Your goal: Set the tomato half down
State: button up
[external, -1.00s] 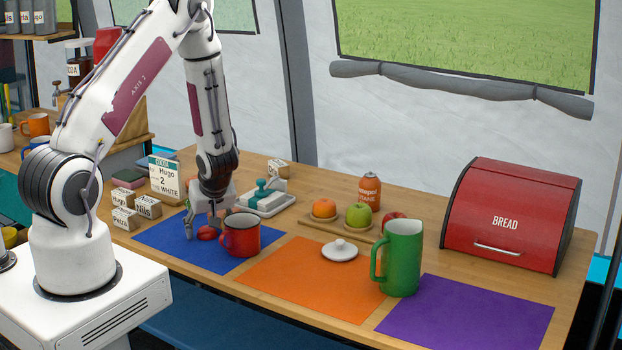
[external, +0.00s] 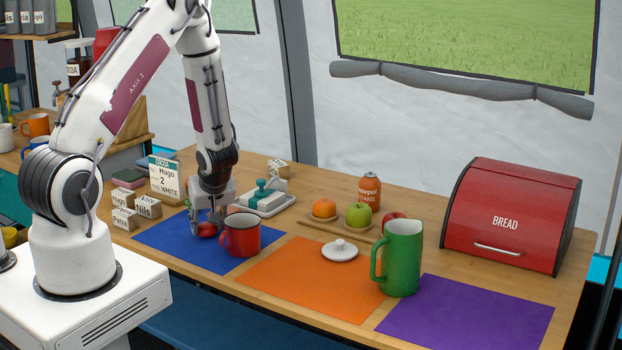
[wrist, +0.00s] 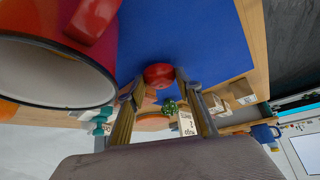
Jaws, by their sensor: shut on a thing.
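The red tomato half (external: 207,230) is low over the left part of the blue mat (external: 165,238), just left of the red mug (external: 241,236). My gripper (external: 206,225) points down and is shut on it, a finger on each side. In the wrist view the tomato half (wrist: 159,75) sits between the fingertips (wrist: 158,84) against the blue mat. I cannot tell whether its underside touches the mat.
The red mug stands close on the right. The orange mat (external: 300,278) holds a white lid (external: 340,250); a green pitcher (external: 402,258) stands farther right.

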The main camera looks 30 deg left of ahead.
aim_at(209, 227)
jog(key=shift+r, duration=4.5)
jog(key=shift+d, duration=0.1)
